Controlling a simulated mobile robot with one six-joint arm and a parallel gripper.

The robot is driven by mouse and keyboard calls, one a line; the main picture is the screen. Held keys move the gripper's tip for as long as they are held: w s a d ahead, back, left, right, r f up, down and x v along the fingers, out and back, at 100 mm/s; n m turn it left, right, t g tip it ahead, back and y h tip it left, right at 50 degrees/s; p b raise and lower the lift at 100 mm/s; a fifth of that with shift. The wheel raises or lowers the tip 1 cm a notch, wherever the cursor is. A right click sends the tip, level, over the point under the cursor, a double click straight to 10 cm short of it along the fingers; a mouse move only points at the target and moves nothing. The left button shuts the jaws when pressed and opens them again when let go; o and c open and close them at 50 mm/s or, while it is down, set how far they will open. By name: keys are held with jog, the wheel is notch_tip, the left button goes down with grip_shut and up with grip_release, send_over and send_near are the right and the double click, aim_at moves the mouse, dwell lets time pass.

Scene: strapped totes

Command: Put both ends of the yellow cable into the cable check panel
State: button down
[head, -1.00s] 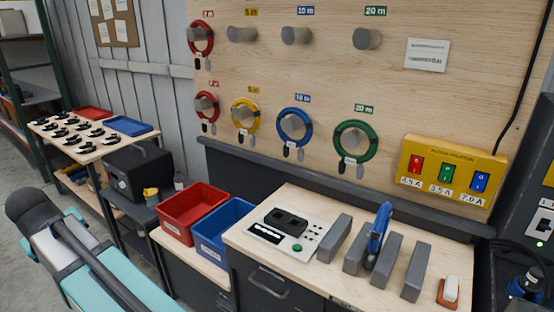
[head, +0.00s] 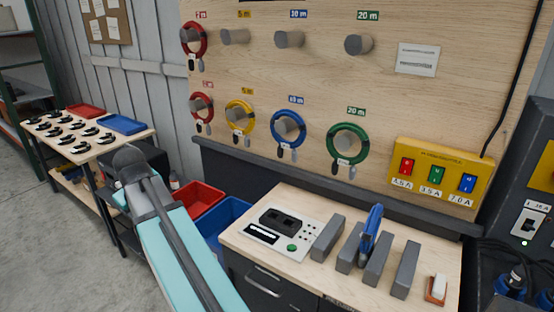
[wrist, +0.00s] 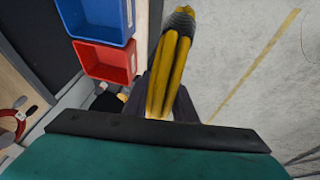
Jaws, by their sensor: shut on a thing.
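The wrist view shows a bundle of yellow cable strands (wrist: 171,67) with a dark ribbed part at its far end. My gripper (wrist: 160,106) is shut on this yellow cable, above the floor. I cannot make out both cable ends. The cable check panel (head: 283,232) lies on the bench in the head view, a pale plate with a black socket block and a green button. My gripper is out of sight in the head view, so its distance from the panel does not show. A yellow coil (head: 240,117) hangs on a 5 m peg on the board.
Red (head: 205,196) and blue (head: 229,214) bins stand left of the panel and also show in the wrist view. Grey blocks (head: 327,238) and a blue tool (head: 371,233) stand right of it. Red, blue and green coils hang above.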

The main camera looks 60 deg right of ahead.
jog(key=s+d+r+p, duration=0.2)
jog(key=s+d, duration=0.6)
jog(key=d, duration=0.4)
jog(key=s+d+r+p, duration=0.3)
jog(key=s+d, duration=0.5)
jog(key=d, duration=0.4)
jog(key=s+d+r+p, duration=0.2)
jog(key=s+d+p, duration=0.1)
jog(key=s+d, duration=0.6)
jog(key=d, duration=0.3)
jog(key=shift+d+r+n, duration=0.2)
jog(key=shift+r+n, duration=0.1)
jog(key=shift+f, duration=0.2)
jog(key=shift+f+b, duration=1.75)
jog(key=shift+f, duration=1.2)
jog(key=shift+f+b, duration=0.85)
jog(key=shift+f, duration=0.7)
